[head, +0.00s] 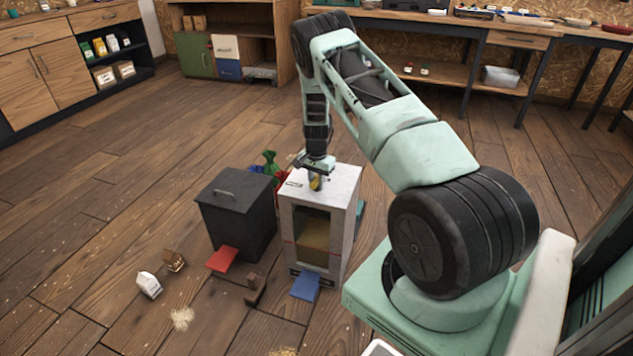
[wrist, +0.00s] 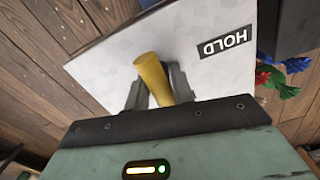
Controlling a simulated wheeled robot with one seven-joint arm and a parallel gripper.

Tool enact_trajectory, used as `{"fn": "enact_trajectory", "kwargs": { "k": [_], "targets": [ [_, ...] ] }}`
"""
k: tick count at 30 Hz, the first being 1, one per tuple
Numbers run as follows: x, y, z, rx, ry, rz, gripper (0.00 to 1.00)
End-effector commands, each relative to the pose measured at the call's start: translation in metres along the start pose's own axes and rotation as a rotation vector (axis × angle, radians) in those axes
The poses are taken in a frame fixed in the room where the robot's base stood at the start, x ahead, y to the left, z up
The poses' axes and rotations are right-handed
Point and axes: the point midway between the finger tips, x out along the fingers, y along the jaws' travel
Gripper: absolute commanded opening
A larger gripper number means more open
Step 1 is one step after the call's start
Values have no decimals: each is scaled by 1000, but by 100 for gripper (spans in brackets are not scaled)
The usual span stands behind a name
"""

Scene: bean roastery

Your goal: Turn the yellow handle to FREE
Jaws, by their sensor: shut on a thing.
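The yellow handle (wrist: 152,78) stands on the pale top of a white cabinet (head: 343,190). My gripper (wrist: 158,88) is shut on it, one finger on each side. In the head view my gripper (head: 316,182) reaches down onto the cabinet top and the yellow handle (head: 315,185) shows small between the fingers. A dark label reading HOLD (wrist: 228,38) is on the top in the wrist view, to the right of the handle and apart from it. No FREE marking is visible. The cabinet's front has a window with tan contents behind it.
A dark lidded bin (head: 235,215) stands just left of the cabinet. Red and green bundles (head: 270,165) are behind them. A red flap (head: 222,259), a blue flap (head: 305,287) and small cartons (head: 149,285) are low in front. Open wooden floor lies to the left.

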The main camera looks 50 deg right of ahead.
Motion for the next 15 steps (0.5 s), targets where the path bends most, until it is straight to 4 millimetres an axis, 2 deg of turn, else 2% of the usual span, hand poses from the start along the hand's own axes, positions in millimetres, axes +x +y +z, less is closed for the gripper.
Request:
{"fn": "enact_trajectory", "kwargs": {
  "k": [14,15],
  "targets": [
    [0,-1,1,14,-2,-2,1],
    [0,-1,1,14,-2,-1,35]
  ]
}}
